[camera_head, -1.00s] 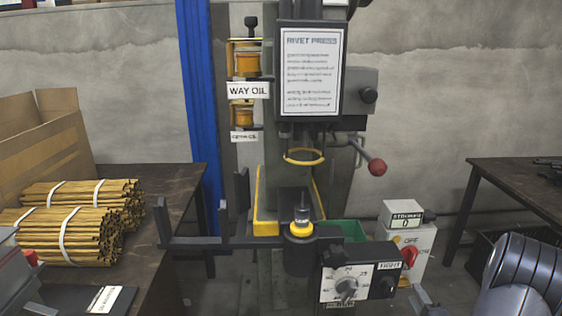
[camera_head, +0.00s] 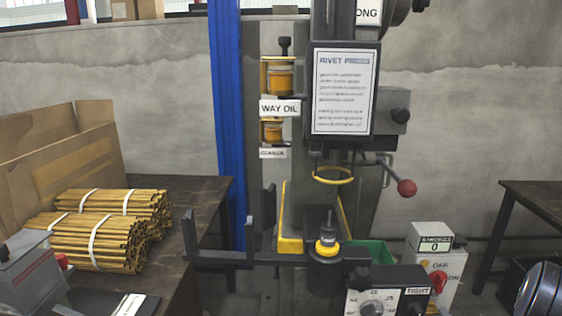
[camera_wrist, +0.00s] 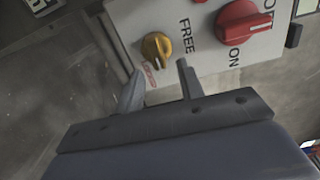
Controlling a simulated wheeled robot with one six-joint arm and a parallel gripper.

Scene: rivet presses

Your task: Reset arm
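My gripper (camera_wrist: 160,88) shows in the wrist view with its two fingers spread apart and nothing between them. It is close to the control box, whose yellow knob (camera_wrist: 157,48) and red knob (camera_wrist: 243,20) lie just beyond the fingertips. In the head view my gripper is out of sight. Only a grey rounded part of my arm (camera_head: 541,290) shows at the lower right edge. The control box (camera_head: 437,262) stands right of the rivet press (camera_head: 345,90), with its red knob by the word ON and a counter reading 0.
A dark table (camera_head: 205,190) at left holds bundled brown rods (camera_head: 95,240) and an open cardboard box (camera_head: 50,160). Another dark table (camera_head: 540,200) stands at right. A red-knobbed lever (camera_head: 406,187) sticks out from the press. A dial box (camera_head: 385,290) is at its front.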

